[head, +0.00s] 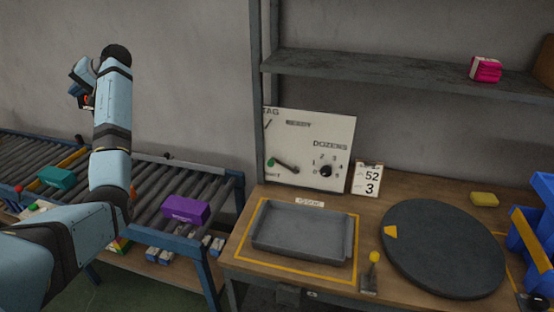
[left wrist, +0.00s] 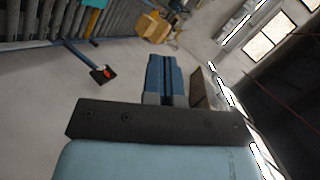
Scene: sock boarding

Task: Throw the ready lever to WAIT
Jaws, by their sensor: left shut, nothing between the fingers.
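Lettering below the knob is too blurred to read fully. My left gripper (head: 82,80) is raised over the conveyor, far left of the panel and touching nothing. In the left wrist view its blue fingers (left wrist: 167,78) are together and empty. My right gripper is not in view.
The workbench holds a grey tray (head: 262,242), a yellow-knobbed lever (head: 373,258), a round dark turntable (head: 440,250), a number card (head: 367,180) and blue bins (head: 540,220). A shelf (head: 390,70) overhangs the bench. A purple box (head: 185,209) sits on the roller conveyor (head: 150,180).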

